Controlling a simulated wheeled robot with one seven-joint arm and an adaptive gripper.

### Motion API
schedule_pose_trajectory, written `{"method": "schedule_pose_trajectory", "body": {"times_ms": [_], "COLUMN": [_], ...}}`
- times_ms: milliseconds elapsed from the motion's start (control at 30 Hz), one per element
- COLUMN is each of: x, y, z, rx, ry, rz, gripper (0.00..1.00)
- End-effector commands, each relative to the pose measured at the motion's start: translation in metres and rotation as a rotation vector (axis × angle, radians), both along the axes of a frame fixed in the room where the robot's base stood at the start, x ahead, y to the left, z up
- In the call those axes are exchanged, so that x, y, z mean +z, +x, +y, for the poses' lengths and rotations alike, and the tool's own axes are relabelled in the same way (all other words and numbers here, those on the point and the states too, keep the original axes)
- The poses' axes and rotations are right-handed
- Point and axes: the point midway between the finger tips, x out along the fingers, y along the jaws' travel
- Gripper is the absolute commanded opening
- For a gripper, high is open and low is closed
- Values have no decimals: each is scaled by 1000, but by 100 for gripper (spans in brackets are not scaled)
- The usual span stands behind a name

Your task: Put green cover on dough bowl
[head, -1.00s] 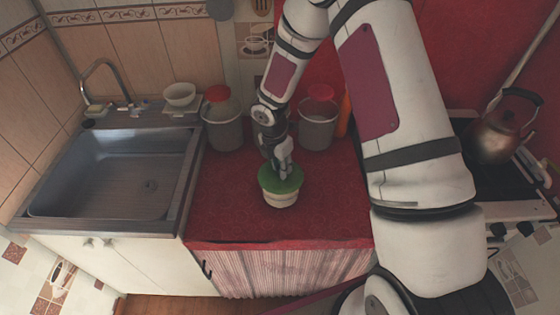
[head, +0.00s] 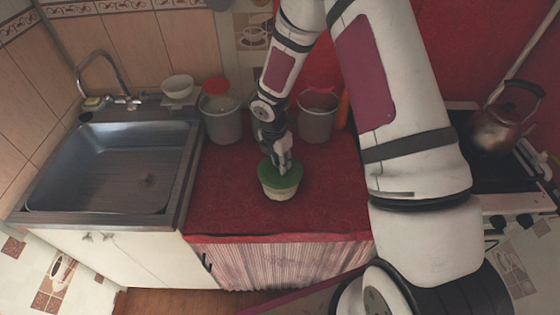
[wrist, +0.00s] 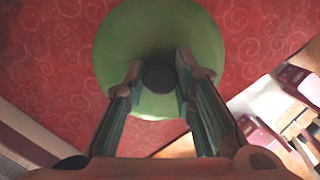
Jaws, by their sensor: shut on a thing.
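The green cover (head: 272,181) sits over the top of the cream dough bowl (head: 279,193) on the red counter. The cover also shows in the wrist view as a green disc (wrist: 125,35) with a dark round knob (wrist: 160,76) near its middle. My gripper (head: 280,167) is above the cover, with its fingers on either side of the knob, and is shut on it. In the wrist view my gripper's fingertips (wrist: 160,72) flank the knob. The cover hides the bowl's inside. I cannot tell whether it rests fully on the rim.
A grey container with a red lid (head: 220,115) stands behind to the left, another (head: 318,115) behind to the right. The sink (head: 110,165) is at left, with a white bowl (head: 177,87) behind it. A kettle (head: 503,125) stands on the stove at right. Counter beside the dough bowl is clear.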

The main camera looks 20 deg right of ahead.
Motion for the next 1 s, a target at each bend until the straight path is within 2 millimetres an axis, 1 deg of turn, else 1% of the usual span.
{"method": "schedule_pose_trajectory", "body": {"times_ms": [733, 767, 800, 833, 867, 1000], "x": [-6, -6, -6, -6, -6, -6], "y": [0, 0, 0, 0, 0, 0], "z": [0, 0, 0, 0, 0, 0], "rx": [0, 0, 0, 0, 0, 0], "ry": [0, 0, 0, 0, 0, 0], "rz": [0, 0, 0, 0, 0, 0], "gripper": [0, 29, 38, 45, 48, 48]}}
